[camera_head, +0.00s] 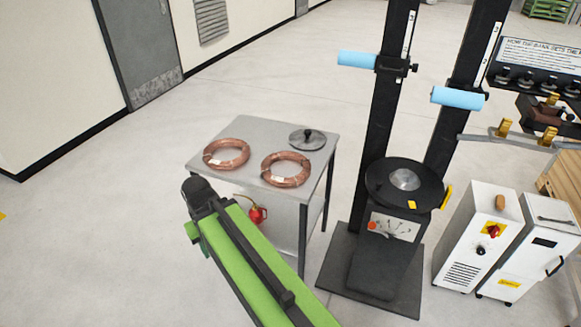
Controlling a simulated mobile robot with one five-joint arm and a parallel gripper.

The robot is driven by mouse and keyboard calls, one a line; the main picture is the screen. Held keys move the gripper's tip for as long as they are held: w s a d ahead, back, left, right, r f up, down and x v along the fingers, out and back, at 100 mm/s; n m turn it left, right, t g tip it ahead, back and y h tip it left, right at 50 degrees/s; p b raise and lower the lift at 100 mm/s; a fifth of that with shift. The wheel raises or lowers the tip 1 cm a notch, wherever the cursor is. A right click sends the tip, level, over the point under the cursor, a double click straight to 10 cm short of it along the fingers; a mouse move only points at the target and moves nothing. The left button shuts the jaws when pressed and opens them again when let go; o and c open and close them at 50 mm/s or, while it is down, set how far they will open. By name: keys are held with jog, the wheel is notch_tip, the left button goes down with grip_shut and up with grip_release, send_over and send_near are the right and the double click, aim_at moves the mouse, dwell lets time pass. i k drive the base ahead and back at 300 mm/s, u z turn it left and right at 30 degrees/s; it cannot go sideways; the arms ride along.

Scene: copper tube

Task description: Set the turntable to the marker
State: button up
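The turntable (380,187) is a round black disc with a silver hub (405,180) at its centre, on top of a dark pedestal between two black posts. A small yellow mark (411,205) sits on the near part of the disc. A larger yellow piece (446,197) stands at the disc's right edge; I cannot tell which is the marker. My green arm reaches up from the bottom, left of the turntable and apart from it. My gripper does not show, so its state is hidden.
A grey table (238,133) left of the turntable bears two copper coils (227,153) (286,169) and a grey disc with a black knob (307,139). Blue rollers (357,58) (458,97) stick out from the posts. White cabinets (481,245) stand close on the right. Open floor lies behind.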

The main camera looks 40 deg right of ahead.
aim_at(402, 184)
jog(key=z, duration=1.9)
